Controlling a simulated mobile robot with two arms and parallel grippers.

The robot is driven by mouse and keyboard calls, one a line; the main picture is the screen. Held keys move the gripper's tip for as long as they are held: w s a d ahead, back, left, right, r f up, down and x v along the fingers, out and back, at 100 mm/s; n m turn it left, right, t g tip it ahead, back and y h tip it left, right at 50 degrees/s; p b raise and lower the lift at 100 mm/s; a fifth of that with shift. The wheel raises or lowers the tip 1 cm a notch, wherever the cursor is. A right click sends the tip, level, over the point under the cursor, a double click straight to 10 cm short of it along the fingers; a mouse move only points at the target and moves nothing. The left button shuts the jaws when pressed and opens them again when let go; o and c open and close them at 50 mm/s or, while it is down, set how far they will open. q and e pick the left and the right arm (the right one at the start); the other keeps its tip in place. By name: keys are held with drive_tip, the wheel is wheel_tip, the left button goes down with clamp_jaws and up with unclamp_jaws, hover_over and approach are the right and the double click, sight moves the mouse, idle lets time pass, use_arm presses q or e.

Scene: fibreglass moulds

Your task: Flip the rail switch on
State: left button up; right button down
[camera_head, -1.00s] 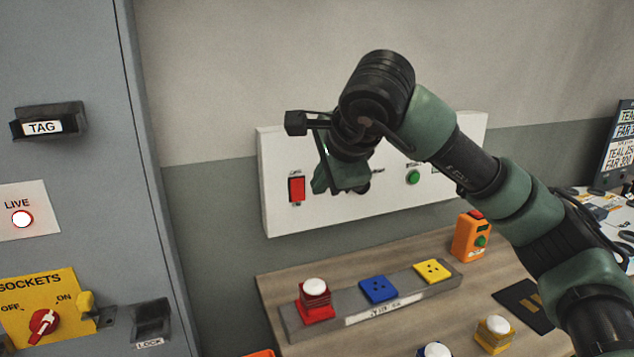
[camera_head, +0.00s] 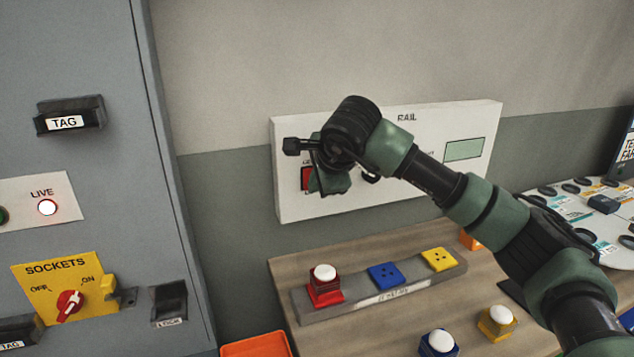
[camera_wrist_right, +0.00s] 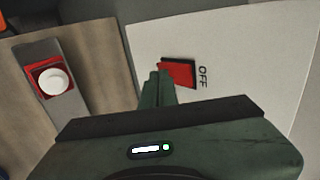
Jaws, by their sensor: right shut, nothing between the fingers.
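The white rail panel (camera_head: 440,121) is on the wall, with "RAIL" printed near its top. Its red rocker switch (camera_head: 306,178) shows at the panel's left side, partly hidden behind my right gripper (camera_head: 328,190). In the right wrist view the red switch (camera_wrist_right: 178,73) has "OFF" printed beside it. The closed fingertips of my right gripper (camera_wrist_right: 158,78) are right at the switch's edge in that view; I cannot tell whether they touch it. My right gripper is shut and empty. My left gripper is not in view.
Below the panel, a wooden bench (camera_head: 420,280) carries a grey strip (camera_head: 330,315) with red, blue and yellow sockets. A grey cabinet (camera_head: 110,190) with a yellow sockets plate (camera_head: 40,268) stands at the left. An orange bin (camera_head: 255,345) sits at the bottom.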

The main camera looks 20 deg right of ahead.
drive_tip(key=shift+w+t+b, duration=0.1)
drive_tip(key=shift+t+b, duration=0.2)
drive_tip(key=shift+b, duration=0.55)
drive_tip(key=shift+r+p, duration=0.4)
drive_tip(key=shift+r, duration=0.55)
drive_tip(key=shift+f, duration=0.1)
